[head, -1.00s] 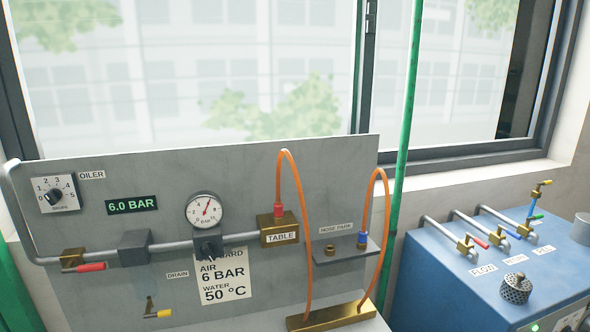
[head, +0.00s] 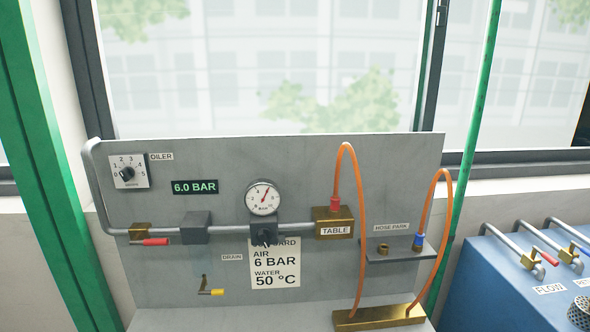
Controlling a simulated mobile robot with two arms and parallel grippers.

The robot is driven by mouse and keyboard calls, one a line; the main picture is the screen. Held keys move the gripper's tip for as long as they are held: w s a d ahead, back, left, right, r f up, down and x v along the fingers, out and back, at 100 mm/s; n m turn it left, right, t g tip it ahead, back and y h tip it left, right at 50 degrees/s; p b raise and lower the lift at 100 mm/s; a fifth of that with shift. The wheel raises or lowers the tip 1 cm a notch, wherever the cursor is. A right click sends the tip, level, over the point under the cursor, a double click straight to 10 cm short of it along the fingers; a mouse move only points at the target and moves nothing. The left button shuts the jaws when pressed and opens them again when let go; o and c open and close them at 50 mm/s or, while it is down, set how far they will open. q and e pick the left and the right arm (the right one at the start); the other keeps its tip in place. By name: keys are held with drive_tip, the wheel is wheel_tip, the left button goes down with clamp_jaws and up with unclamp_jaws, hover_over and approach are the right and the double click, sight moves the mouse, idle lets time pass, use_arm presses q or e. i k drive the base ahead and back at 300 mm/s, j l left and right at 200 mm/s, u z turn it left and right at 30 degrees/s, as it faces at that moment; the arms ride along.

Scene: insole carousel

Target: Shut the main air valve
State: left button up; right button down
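The likely main air valve is a brass valve with a red lever (head: 156,241) at the left end of the grey pipe on the panel. Its lever lies along the pipe, pointing right. The round pressure gauge (head: 262,197) has its needle up and to the right, and the green display (head: 195,187) reads 6.0 BAR. A drain valve with a yellow lever (head: 211,292) sits lower on the panel. Neither of my grippers shows in the head view.
Orange hoses (head: 360,230) loop from the brass TABLE block (head: 333,223) and the hose park shelf (head: 400,250) to a brass bar (head: 380,318). A blue cabinet (head: 490,290) with valves stands right. A green post (head: 50,180) stands left.

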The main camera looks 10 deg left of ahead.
sight(152, 242)
drive_tip(key=u, duration=1.25)
